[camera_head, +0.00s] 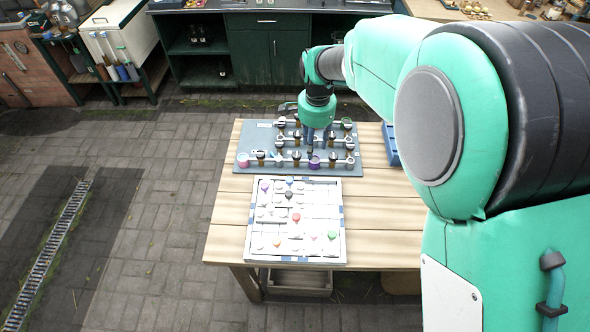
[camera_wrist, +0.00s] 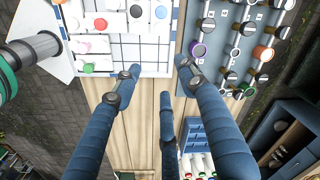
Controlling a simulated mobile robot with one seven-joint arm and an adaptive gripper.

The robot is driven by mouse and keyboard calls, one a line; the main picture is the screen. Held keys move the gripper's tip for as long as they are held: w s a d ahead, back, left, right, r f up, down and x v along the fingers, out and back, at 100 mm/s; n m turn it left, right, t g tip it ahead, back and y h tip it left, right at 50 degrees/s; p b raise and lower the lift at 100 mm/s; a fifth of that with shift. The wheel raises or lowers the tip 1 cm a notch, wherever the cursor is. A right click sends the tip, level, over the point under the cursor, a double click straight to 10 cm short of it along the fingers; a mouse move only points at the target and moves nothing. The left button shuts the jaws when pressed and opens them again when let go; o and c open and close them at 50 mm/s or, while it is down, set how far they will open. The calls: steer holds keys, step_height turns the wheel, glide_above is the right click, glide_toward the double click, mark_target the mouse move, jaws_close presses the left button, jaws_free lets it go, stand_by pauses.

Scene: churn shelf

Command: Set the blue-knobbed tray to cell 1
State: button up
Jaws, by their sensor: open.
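A small white tray with a blue knob (camera_head: 289,181) sits near the top edge of a white gridded frame (camera_head: 340,258). The blue knob also shows at the top of the wrist view (camera_wrist: 160,12). Other white trays share the frame, with purple, dark, red, orange, pink and green knobs. Which cell is cell 1 I cannot tell. My gripper (camera_head: 319,140) points down above the grey board, beyond the frame.
A grey board (camera_head: 246,170) with rails and several coloured and dark knobs lies behind the frame. A blue rack (camera_head: 390,150) stands at the table's right, partly behind my arm. The wooden table (camera_head: 233,215) is bare left of the frame. The frame's right columns look mostly empty.

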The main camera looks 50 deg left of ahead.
glide_above(289, 179)
step_height(289, 179, down, 6)
steer(key=r, duration=0.1)
steer(key=shift+f, duration=0.25)
steer(key=shift+d+f, duration=0.1)
step_height(289, 179, down, 14)
steer(key=shift+r, duration=0.2)
stand_by(0.3)
jaws_close()
